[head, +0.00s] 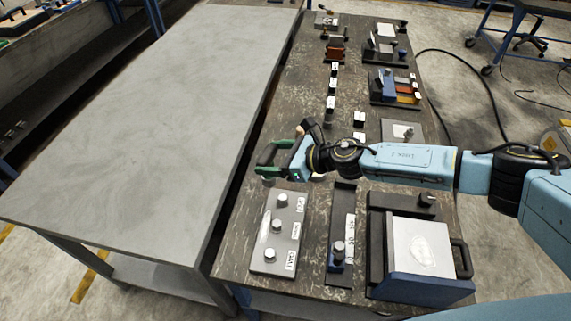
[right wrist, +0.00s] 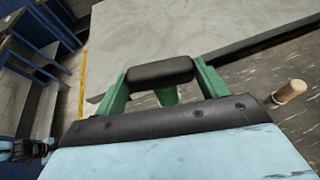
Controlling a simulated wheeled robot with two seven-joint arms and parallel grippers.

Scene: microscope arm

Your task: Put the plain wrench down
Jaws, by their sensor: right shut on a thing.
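A green piece (right wrist: 168,96) shows just behind the tips and between the fingers. My left gripper is not in view.
A grey plate (head: 257,253) with several labelled knobs lies nearer, beside a dark strip with a knob (head: 338,252). A blue-edged fixture (head: 420,288) stands front right. A wooden peg (right wrist: 290,91) is beside the gripper. The grey table (head: 150,110) at left is clear.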

